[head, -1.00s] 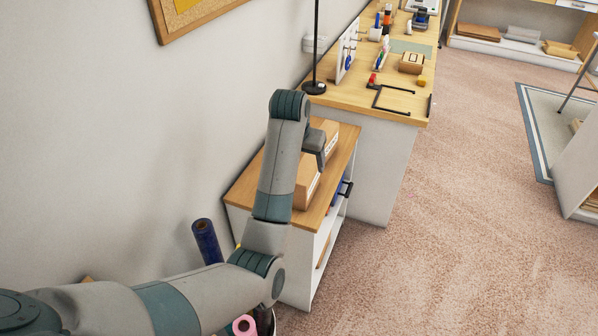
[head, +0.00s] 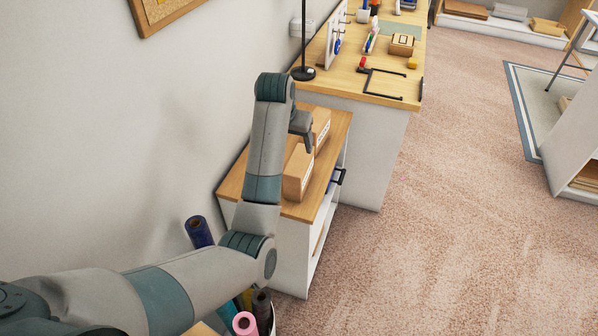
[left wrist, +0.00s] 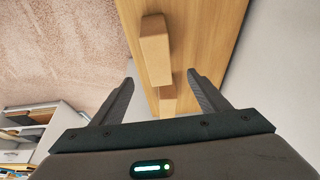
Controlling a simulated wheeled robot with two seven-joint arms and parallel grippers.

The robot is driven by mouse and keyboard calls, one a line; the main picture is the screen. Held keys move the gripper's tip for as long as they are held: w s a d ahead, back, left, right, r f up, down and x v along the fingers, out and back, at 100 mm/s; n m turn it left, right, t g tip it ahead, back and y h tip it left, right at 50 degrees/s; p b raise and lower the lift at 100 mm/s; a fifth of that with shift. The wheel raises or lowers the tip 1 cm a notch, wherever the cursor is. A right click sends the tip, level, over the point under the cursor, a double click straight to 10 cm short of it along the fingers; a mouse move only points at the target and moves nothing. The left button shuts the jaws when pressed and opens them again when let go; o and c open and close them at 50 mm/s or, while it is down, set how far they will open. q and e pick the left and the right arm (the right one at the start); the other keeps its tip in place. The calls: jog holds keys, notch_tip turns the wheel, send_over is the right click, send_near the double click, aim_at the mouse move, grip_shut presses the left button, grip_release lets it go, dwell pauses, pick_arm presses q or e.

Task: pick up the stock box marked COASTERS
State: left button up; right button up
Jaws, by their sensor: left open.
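Two brown cardboard stock boxes stand on the wooden top of a low white cabinet (head: 238,182). The near box (head: 298,172) and the far box (head: 321,128) have pale labels on their right faces, too small to read, so I cannot tell which is COASTERS. My left gripper (head: 303,132) hangs above the boxes and partly hides them. In the left wrist view the open, empty fingers (left wrist: 161,84) point toward the cabinet top, with one box (left wrist: 154,52) beyond the fingertips and the other box (left wrist: 168,101) showing between the fingers. My right gripper is not in view.
A taller workbench (head: 350,84) with a black lamp stand (head: 304,40), a small box (head: 401,45) and tools adjoins the cabinet's far end. The wall is close on the left. Rolls (head: 199,232) stand near the cabinet's front. Open carpet (head: 450,210) lies to the right.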

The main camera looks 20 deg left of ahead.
aim_at(298, 161)
pick_arm(q)
jog(key=p+x, duration=0.1)
jog(key=x, duration=0.7)
jog(key=shift+w+f+p, duration=0.15)
jog(key=shift+p, duration=0.2)
jog(key=shift+w+f, duration=0.15)
jog(key=shift+f, duration=0.25)
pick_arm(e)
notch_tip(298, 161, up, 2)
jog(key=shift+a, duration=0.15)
pick_arm(q)
jog(key=shift+d+f, duration=0.1)
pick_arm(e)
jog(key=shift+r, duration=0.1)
pick_arm(q)
jog(key=shift+w+f+p, duration=0.25)
jog(key=shift+f+p, duration=0.25)
jog(key=shift+p+x, duration=0.4)
jog(key=shift+x, duration=1.55)
jog(key=shift+d, duration=0.15)
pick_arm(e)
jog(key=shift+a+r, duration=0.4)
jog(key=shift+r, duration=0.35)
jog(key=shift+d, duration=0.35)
pick_arm(q)
jog(key=shift+f, duration=0.3)
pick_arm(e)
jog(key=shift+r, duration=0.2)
